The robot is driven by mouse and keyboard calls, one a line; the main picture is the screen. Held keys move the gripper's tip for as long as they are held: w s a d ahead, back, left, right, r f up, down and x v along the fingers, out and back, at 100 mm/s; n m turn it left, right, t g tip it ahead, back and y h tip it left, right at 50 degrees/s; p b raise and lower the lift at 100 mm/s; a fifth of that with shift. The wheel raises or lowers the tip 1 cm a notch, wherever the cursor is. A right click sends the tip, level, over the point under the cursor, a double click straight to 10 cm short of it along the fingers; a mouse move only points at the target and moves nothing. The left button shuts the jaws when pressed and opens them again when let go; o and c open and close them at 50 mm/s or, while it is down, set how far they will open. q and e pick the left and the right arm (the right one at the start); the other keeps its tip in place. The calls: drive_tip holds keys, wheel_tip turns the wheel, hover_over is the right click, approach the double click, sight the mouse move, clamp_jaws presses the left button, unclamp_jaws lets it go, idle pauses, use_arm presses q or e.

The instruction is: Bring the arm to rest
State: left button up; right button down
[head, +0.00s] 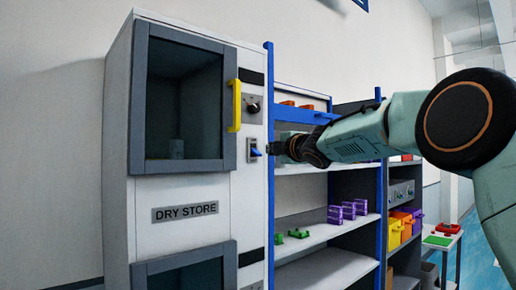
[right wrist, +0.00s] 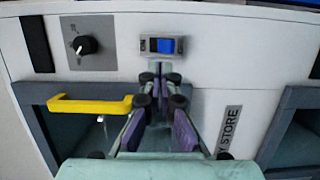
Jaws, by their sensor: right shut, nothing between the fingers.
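My right arm reaches in from the right in the head view. Its gripper (head: 272,149) is at the front of the white dry store cabinet (head: 175,240), by a blue rocker switch (head: 254,152). In the right wrist view my right gripper (right wrist: 157,72) is shut and empty, its tips just below the blue switch (right wrist: 164,45). I cannot tell whether the tips touch the switch plate. My left gripper is not in view.
A yellow handle (head: 235,106) and a black knob (head: 253,107) are near the switch. Blue-posted shelves (head: 325,235) with purple and green parts stand beside the cabinet. Orange and yellow bins (head: 396,235) and a small table (head: 440,241) are farther right.

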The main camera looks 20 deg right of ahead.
drive_tip(key=s+a+f+m+g+y+b, duration=0.1)
drive_tip(key=s+a+f+m+g+b, duration=0.25)
drive_tip(key=f, duration=1.45)
drive_tip(key=s+a+f+m+g+b, duration=0.15)
drive_tip(key=s+a+f+m, duration=0.45)
drive_tip(key=f, duration=1.1)
drive_tip(key=s+a+f+m+g+y+b, duration=0.1)
drive_tip(key=s+a+f+m+g+b, duration=0.3)
drive_tip(key=f, duration=1.4)
drive_tip(key=s+f+m+g+h+b, duration=0.1)
drive_tip(key=s+f+m+g+b, duration=0.3)
drive_tip(key=s+f, duration=1.55)
drive_tip(key=s+f+g+b, duration=0.2)
drive_tip(key=s+f+b, duration=0.2)
drive_tip(key=s+f, duration=0.4)
drive_tip(key=s+f+g+h+b, duration=0.1)
drive_tip(key=s+f+g+b, duration=0.2)
drive_tip(key=s+f, duration=0.6)
drive_tip(key=s+m, duration=0.1)
drive_tip(key=s, duration=0.5)
drive_tip(key=shift+s+a+f+b, duration=0.25)
drive_tip(key=shift+s+f+b, duration=0.05)
drive_tip(key=shift+b, duration=0.1)
